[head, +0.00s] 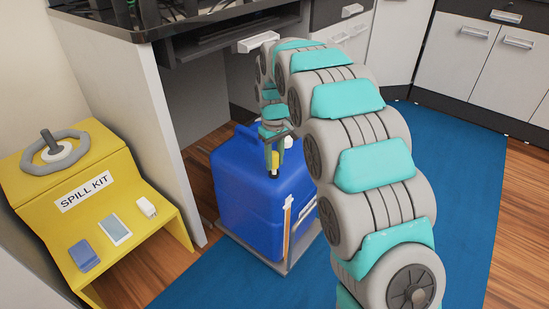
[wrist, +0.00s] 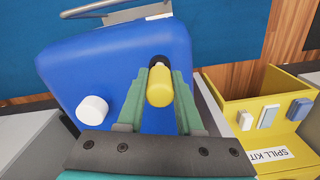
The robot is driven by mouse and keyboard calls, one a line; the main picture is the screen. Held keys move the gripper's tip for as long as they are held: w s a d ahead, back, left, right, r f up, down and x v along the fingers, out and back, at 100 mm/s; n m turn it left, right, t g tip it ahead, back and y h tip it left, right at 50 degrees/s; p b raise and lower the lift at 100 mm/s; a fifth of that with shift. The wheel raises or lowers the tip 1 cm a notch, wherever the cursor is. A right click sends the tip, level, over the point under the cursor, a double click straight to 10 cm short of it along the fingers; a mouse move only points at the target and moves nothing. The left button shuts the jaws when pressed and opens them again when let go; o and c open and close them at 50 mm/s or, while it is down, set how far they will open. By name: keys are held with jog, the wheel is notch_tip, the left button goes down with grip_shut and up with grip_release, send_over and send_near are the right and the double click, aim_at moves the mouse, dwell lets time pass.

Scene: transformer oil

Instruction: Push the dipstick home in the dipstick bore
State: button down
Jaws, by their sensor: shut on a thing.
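A large blue container (head: 240,195) stands on a low grey tray, and its blue top fills the middle of the wrist view (wrist: 110,65). My gripper (head: 273,165) points down over the container's top. In the wrist view its green fingers (wrist: 160,76) are shut on the yellow dipstick handle (wrist: 160,87). The handle also shows in the head view (head: 275,159). A dark round spot, apparently the dipstick bore (wrist: 158,61), shows just beyond the handle. The dipstick's lower part is hidden, so I cannot tell how deep it sits.
A white cap (wrist: 92,110) sits on the container beside my gripper. A dark-topped bench (head: 180,22) stands behind. Blue matting (head: 450,165) covers the floor.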

jog(key=shift+f+b, duration=0.3)
jog(key=shift+f, duration=1.05)
jog(key=shift+c, duration=2.4)
grip_release()
jog(key=shift+r, duration=0.15)
notch_tip(320, 180, up, 7)
jog(key=shift+f, duration=0.2)
jog(key=shift+r, duration=0.45)
